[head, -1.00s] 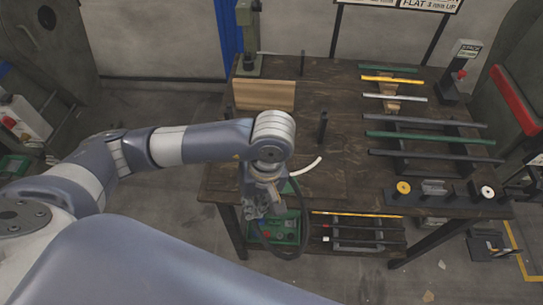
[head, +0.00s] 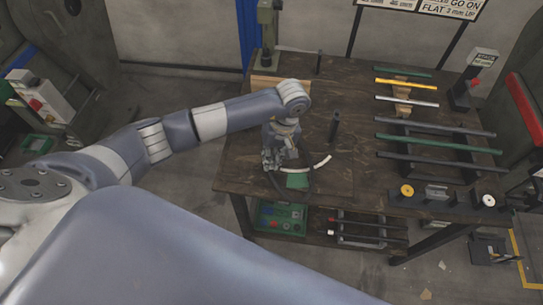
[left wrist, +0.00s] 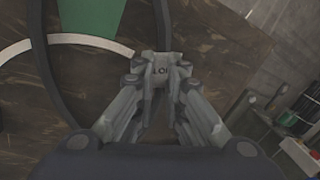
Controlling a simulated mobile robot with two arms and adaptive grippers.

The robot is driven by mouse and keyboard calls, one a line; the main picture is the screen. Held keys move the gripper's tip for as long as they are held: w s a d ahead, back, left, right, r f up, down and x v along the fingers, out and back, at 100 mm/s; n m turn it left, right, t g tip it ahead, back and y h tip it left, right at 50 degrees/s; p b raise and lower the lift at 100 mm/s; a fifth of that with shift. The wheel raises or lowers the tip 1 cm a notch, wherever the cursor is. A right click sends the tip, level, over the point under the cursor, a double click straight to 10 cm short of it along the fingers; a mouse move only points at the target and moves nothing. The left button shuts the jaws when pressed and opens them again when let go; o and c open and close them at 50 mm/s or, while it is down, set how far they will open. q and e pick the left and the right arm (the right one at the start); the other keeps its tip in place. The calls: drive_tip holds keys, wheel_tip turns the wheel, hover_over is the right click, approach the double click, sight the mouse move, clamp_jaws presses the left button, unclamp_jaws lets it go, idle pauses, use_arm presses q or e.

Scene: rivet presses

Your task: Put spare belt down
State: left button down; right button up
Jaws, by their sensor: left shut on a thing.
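The spare belt, a thin dark loop (left wrist: 43,60), hangs from my left gripper (head: 277,160). The gripper is above the near left part of the workbench (head: 240,165). A white curved strip (head: 322,162) and a green patch (head: 297,181) lie beside and under the loop. I cannot tell whether the loop touches the top. My right gripper is not in view.
A dark upright post (head: 334,127) stands just behind the gripper, and another (head: 318,63) farther back. Bars lie on racks at the right, with a row of spools (head: 406,190) in front. A green crate (head: 280,218) is on the lower shelf.

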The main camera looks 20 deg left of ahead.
use_arm(q)
drive_tip(key=shift+f, duration=0.4)
drive_tip(key=c, duration=1.7)
unclamp_jaws()
drive_tip(key=shift+o, duration=0.2)
wheel_tip(320, 180, up, 12)
drive_tip(key=w+d+b, duration=0.1)
drive_tip(key=b, duration=0.2)
drive_tip(key=shift+w+d, duration=0.2)
drive_tip(key=shift+d, duration=0.2)
drive_tip(key=shift+f, duration=0.1)
